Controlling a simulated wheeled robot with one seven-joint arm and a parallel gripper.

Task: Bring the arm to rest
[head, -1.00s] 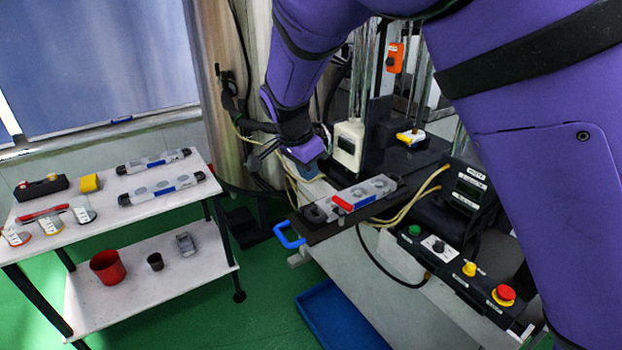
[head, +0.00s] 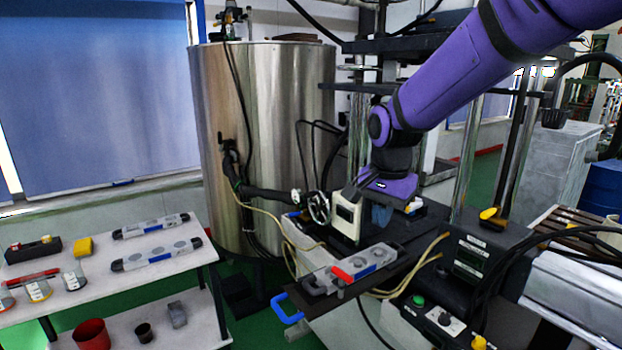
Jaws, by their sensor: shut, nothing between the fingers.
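My purple arm (head: 480,65) reaches in from the upper right and bends down at the wrist. The plate has a blue handle (head: 285,310).
A large steel tank (head: 270,110) stands behind. Metal posts (head: 470,155) rise beside my arm. A control panel (head: 440,318) and cables are at the lower right.

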